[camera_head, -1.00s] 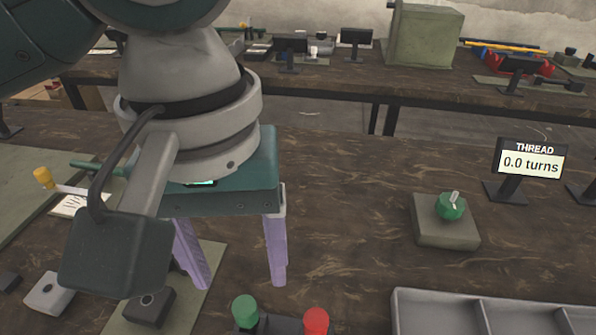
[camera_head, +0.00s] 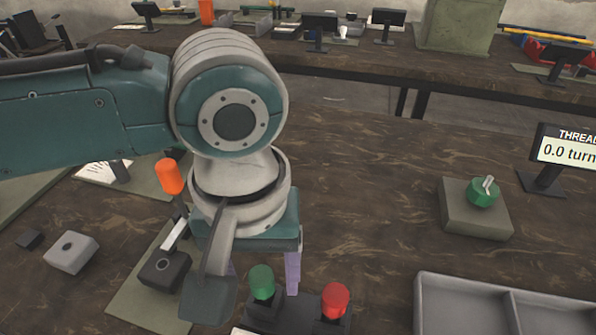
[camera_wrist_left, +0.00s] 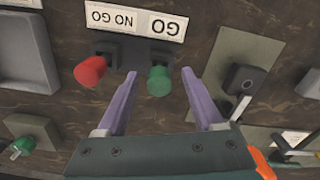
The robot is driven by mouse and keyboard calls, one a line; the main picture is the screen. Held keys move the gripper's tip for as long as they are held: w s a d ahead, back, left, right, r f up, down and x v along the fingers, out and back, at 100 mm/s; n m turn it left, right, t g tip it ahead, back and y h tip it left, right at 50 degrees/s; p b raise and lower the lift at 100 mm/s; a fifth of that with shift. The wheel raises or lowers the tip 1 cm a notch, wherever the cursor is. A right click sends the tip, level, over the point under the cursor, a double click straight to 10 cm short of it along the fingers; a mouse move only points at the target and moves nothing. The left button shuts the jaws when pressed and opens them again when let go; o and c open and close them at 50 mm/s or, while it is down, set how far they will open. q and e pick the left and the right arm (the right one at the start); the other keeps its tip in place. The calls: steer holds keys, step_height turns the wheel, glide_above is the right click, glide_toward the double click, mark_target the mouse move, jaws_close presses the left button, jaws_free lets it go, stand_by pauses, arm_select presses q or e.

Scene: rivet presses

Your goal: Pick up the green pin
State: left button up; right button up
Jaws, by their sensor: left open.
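The green pin (camera_head: 262,283) stands upright in a dark holder beside a red pin (camera_head: 335,301), at the bottom of the head view. In the left wrist view the green pin (camera_wrist_left: 159,82) sits beside the GO label, and the red pin (camera_wrist_left: 91,71) beside NO GO. My left gripper (camera_head: 261,288), with purple fingers, is open and empty, close to the green pin. In the left wrist view the open fingers (camera_wrist_left: 160,74) appear on either side of the green pin; whether they are level with it is unclear. My right gripper is not in view.
An orange-handled tool (camera_head: 170,178) stands at a dark block (camera_head: 165,268) left of the gripper. A grey tray (camera_head: 462,295) lies right of the pins. A green knob (camera_head: 483,193) on a block and the THREAD display (camera_head: 568,149) stand farther right.

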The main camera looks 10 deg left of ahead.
arm_select(q)
steer(key=shift+c, duration=0.2)
jaws_close()
steer(key=shift+r, duration=0.2)
stand_by(0.4)
